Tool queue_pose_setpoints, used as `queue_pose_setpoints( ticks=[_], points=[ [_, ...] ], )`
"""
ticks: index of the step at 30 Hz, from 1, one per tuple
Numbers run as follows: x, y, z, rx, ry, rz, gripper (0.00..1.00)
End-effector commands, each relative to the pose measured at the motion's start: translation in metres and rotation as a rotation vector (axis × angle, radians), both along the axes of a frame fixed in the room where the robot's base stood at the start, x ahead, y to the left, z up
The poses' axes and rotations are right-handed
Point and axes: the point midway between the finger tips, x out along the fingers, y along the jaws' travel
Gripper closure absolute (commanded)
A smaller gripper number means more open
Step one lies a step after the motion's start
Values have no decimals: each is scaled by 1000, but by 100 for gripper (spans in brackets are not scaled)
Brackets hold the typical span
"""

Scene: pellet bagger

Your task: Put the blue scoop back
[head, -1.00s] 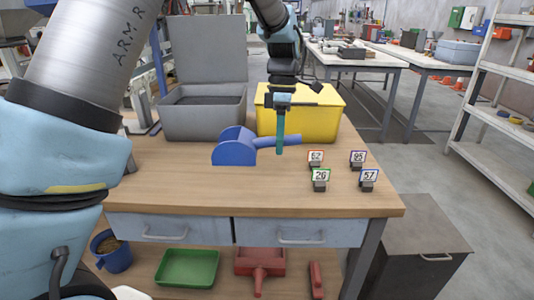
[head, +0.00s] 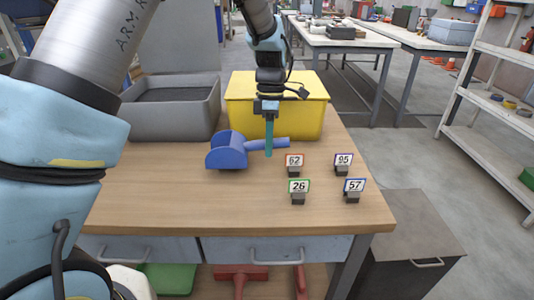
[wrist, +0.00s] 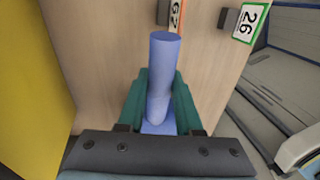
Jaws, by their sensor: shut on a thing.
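The blue scoop (head: 228,151) is over the wooden table top, in front of the bins, with its bowl to the left and its round handle pointing right. My gripper (head: 268,150) points down and its teal fingers are shut on the handle. In the wrist view the blue handle (wrist: 163,75) stands between the two teal fingers of my gripper (wrist: 160,105).
A yellow bin (head: 300,115) and a grey open-lidded bin (head: 170,122) stand behind the scoop. Numbered tags 62 (head: 294,162), 95 (head: 343,161), 26 (head: 298,188) and 57 (head: 354,188) stand to its right. The table's front left is clear.

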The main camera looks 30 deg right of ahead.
Motion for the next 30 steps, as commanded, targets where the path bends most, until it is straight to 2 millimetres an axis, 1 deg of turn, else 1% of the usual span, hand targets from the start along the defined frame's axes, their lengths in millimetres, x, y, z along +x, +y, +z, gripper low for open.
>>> queue_pose_setpoints(
  ticks=[7,9,17,18,25,26,30],
  points=[
    [-1,1,-31,2,2,0,100],
    [0,1,-34,2,1,0,100],
    [0,0,-36,1,0,0,100],
    [-1,0,-36,1,1,0,64],
    [0,0,-36,1,1,0,38],
    [0,0,-35,1,1,0,36],
    [0,0,-35,1,1,0,36]
  ],
)
